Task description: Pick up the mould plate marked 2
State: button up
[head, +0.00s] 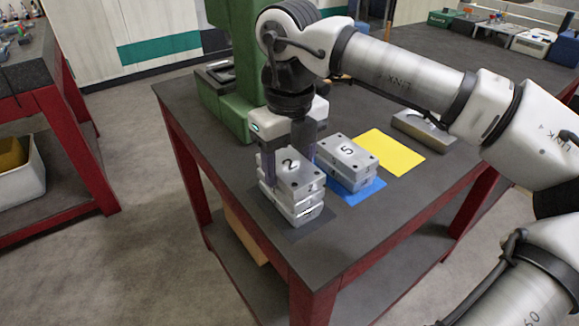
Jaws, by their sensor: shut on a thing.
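The mould plate marked 2 (301,181) is a grey metal block with its number on top. It is the top one of a stack on a dark mat (307,231) near the table's left edge. My gripper (287,161) points down over it, with one finger at its left side and the other at its far right side, shut on it. I see no clear gap between this plate and the plates (298,205) under it. The right finger's tip is partly hidden.
A stack topped by a plate marked 5 (347,153) stands close to the right on a blue mat (371,190). A yellow mat (391,154) beyond it is bare. A metal block (421,129) lies farther back. A green machine column (236,60) stands behind my gripper. The table's front is clear.

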jog(key=shift+r, duration=0.15)
notch_tip(320, 180, up, 16)
notch_tip(320, 180, up, 12)
jog(key=p, duration=1.2)
send_over(288, 164)
jog(key=shift+d, duration=0.1)
